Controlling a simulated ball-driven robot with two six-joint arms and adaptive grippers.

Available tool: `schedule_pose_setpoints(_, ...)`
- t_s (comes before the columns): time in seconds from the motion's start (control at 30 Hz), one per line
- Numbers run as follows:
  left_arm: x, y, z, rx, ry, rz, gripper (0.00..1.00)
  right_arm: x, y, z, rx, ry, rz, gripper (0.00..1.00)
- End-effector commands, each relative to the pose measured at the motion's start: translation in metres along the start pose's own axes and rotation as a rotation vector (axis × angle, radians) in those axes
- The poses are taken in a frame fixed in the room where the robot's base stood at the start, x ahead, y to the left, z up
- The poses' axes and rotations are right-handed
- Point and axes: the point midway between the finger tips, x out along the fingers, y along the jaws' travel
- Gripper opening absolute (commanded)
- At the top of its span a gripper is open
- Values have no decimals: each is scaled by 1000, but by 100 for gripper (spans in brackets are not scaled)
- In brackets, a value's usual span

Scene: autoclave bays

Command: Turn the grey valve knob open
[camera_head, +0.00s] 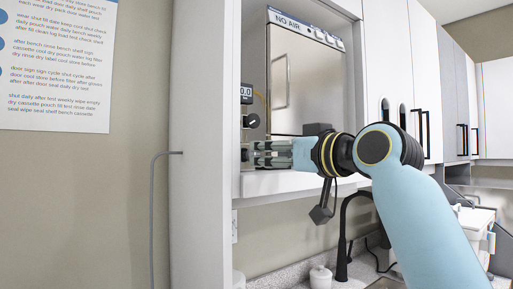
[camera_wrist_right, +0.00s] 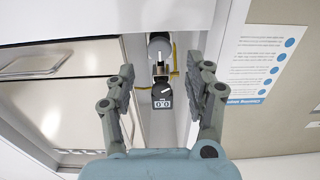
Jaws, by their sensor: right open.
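The grey valve knob (camera_wrist_right: 160,47) is round and shows in the right wrist view, at the top centre, between and a little beyond the fingertips. A pale line runs across its face. My right gripper (camera_wrist_right: 167,69) is open, with one finger on each side of the knob column and a gap to each. In the head view my right gripper (camera_head: 247,153) reaches left to the panel strip below a black knob (camera_head: 251,121), and its fingers largely hide the grey knob there. I cannot tell whether a finger touches it. My left gripper is not in view.
A digital display (camera_head: 246,90) sits above the black knob. The autoclave door (camera_head: 307,85) is right of the panel strip. A white cabinet side (camera_head: 200,150) stands close on the left. A black tap (camera_head: 345,240) and counter lie below.

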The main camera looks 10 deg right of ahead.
Motion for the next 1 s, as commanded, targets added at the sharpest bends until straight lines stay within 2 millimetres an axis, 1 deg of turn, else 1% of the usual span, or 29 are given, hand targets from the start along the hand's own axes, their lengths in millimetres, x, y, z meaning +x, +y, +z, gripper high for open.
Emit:
schedule_pose_setpoints(0.03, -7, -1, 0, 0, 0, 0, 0, 11, -1, -4, 4, -1, -2, 53)
schedule_pose_setpoints(0.1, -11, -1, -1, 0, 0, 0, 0, 24, 0, -3, 3, -1, -1, 53)
schedule_pose_setpoints(0.2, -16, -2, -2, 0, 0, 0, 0, 40, 0, -3, 1, -2, 0, 53)
schedule_pose_setpoints(0.3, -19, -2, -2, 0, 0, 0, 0, 50, 0, -1, 0, -2, 0, 53)
schedule_pose_setpoints(0.43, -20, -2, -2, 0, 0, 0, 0, 57, 0, 0, 0, -1, 1, 53)
schedule_pose_setpoints(0.67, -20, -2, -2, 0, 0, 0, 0, 58, 0, 1, -1, -1, 1, 53)
schedule_pose_setpoints(0.77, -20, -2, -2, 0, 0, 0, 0, 57, 0, 1, -1, -1, 1, 43)
schedule_pose_setpoints(1.0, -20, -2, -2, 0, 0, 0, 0, 57, 0, 1, -1, -2, 1, 11)
